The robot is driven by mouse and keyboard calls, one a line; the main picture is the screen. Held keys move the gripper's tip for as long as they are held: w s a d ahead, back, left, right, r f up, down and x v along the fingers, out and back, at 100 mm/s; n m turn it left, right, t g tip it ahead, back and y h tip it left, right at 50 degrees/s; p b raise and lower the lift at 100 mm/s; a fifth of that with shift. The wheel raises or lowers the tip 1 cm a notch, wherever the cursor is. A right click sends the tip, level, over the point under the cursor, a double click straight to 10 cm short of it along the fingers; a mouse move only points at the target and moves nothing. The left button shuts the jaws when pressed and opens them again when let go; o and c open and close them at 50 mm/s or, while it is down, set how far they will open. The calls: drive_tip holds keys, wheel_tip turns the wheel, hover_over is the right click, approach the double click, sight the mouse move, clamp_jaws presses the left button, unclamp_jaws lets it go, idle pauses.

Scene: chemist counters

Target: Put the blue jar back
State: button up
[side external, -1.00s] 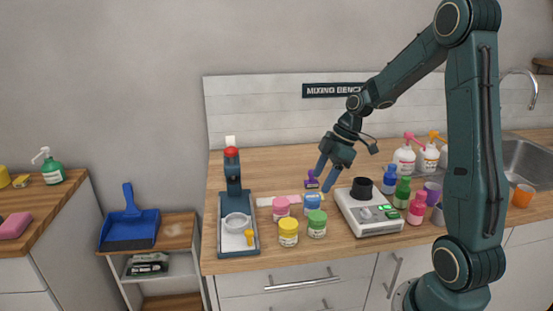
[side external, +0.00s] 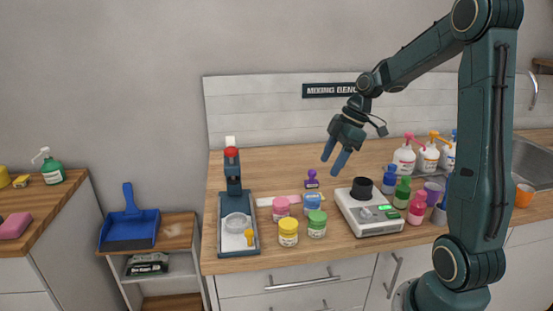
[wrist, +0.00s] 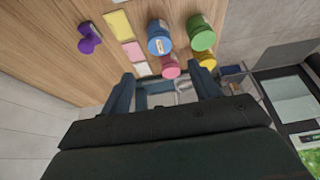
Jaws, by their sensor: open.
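The blue jar (side external: 312,203) stands upright on the wooden counter, grouped with a pink jar (side external: 282,206), a yellow jar (side external: 288,232) and a green jar (side external: 316,224). In the wrist view the blue jar (wrist: 159,38) stands beside the green jar (wrist: 200,34), with the pink jar (wrist: 170,67) and part of the yellow jar (wrist: 206,58) next to them. My gripper (side external: 335,166) is open and empty, raised above the counter, up and to the right of the blue jar and apart from it. Its fingers also show in the wrist view (wrist: 165,90).
A purple stamp-like object (side external: 312,180) stands behind the jars, near coloured paper notes (side external: 277,201). The counter's back middle is clear.

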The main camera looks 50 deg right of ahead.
drive_tip(key=s+a+r+m+h, duration=0.1)
drive_tip(key=s+a+r+m, duration=0.15)
drive_tip(key=a, duration=0.35)
drive_tip(key=s+a+r+m+h, duration=0.1)
drive_tip(key=s+a+r+m, duration=0.2)
drive_tip(key=a, duration=0.4)
drive_tip(key=s+a+r+m+t+h, duration=0.1)
drive_tip(key=s+a+r+m+t, duration=0.1)
drive_tip(key=s+a, duration=0.3)
drive_tip(key=shift+s+m, duration=0.75)
drive_tip(key=shift+s, duration=1.65)
drive_tip(key=shift+a, duration=0.1)
